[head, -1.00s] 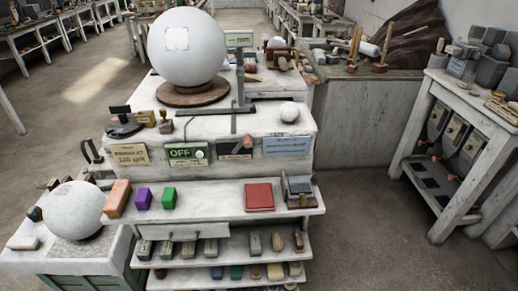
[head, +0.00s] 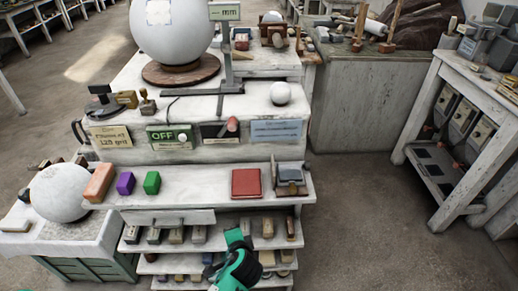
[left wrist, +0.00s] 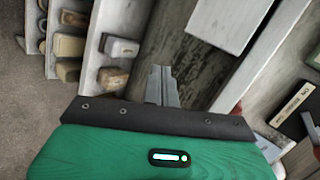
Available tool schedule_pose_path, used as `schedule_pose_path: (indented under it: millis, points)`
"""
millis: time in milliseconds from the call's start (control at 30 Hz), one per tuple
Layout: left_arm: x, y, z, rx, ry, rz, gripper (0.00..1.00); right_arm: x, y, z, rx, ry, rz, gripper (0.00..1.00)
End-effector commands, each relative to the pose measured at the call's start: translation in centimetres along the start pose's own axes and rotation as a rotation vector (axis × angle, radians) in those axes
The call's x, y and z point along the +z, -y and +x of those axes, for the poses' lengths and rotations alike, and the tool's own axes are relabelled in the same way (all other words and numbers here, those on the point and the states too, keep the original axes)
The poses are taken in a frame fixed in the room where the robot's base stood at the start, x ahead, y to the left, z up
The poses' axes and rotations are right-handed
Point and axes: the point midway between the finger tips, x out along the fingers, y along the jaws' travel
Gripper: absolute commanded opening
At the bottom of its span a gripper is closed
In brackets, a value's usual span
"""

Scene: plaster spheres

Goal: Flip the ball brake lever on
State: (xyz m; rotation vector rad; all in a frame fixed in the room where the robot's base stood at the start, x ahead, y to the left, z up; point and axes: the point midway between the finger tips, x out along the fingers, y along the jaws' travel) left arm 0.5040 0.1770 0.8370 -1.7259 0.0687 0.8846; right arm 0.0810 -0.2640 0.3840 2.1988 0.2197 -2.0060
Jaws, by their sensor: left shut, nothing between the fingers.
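A large white ball (head: 172,30) rests on a round brown base (head: 182,69) on top of the bench. The bench's front panel carries a green OFF plate (head: 160,133) with a round white knob (head: 182,138). To its right is a dark plate (head: 212,131) with a red-handled lever (head: 232,124). The small lettering is unreadable, so I cannot tell which is labelled as the ball brake. My green left gripper (head: 236,236) is low in front of the lower shelves, below the panel and apart from it. In the left wrist view its fingers (left wrist: 162,76) are shut and empty.
A shelf below the panel holds orange (head: 99,182), purple (head: 125,184) and green (head: 152,182) blocks, a red square (head: 245,183) and a small device (head: 290,177). Lower shelves hold several small blocks. Open floor (head: 360,220) lies to the right.

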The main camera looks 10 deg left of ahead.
Motion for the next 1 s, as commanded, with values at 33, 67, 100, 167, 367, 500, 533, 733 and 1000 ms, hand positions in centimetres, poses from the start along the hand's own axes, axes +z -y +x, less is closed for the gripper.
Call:
schedule_pose_path:
  millis: [33, 67, 100, 167, 367, 500, 533, 733, 1000]
  points:
    - [-0.2, 2.1, -1.1, -0.038, 0.007, -0.005, 0.0, 0.0, 0.1, 0.2, -0.001, 0.0, 0.001, 0.48]
    - [-0.1, 3.2, -1.8, -0.058, 0.015, -0.008, 0.0, 0.0, 0.2, 0.2, -0.002, 0.0, 0.001, 0.48]
    - [-0.2, 4.7, -2.7, -0.088, 0.025, -0.007, 0.0, 0.0, 0.2, 0.3, -0.003, -0.001, 0.001, 0.48]
    - [-0.6, 7.2, -3.9, -0.148, 0.04, 0.013, 0.0, 0.0, 0.3, 0.4, -0.003, -0.001, 0.001, 0.48]
    - [-4.4, 12.3, -5.7, -0.349, 0.063, 0.185, 0.0, 0.0, 0.3, 0.4, -0.003, -0.001, 0.001, 0.48]
    - [-7.5, 15.8, -7.6, -0.503, 0.093, 0.315, 0.0, 0.0, 0.3, 0.4, -0.004, -0.001, 0.001, 0.48]
    - [-8.1, 16.5, -8.1, -0.533, 0.1, 0.339, 0.0, 0.0, 0.3, 0.5, -0.004, -0.001, 0.001, 0.48]
    - [-11.0, 19.7, -10.7, -0.689, 0.151, 0.463, 0.0, 0.0, 0.3, 0.5, -0.003, -0.001, 0.001, 0.48]
    - [-11.9, 20.7, -11.7, -0.739, 0.172, 0.503, 0.0, 0.0, 0.3, 0.5, -0.003, 0.0, 0.001, 0.48]
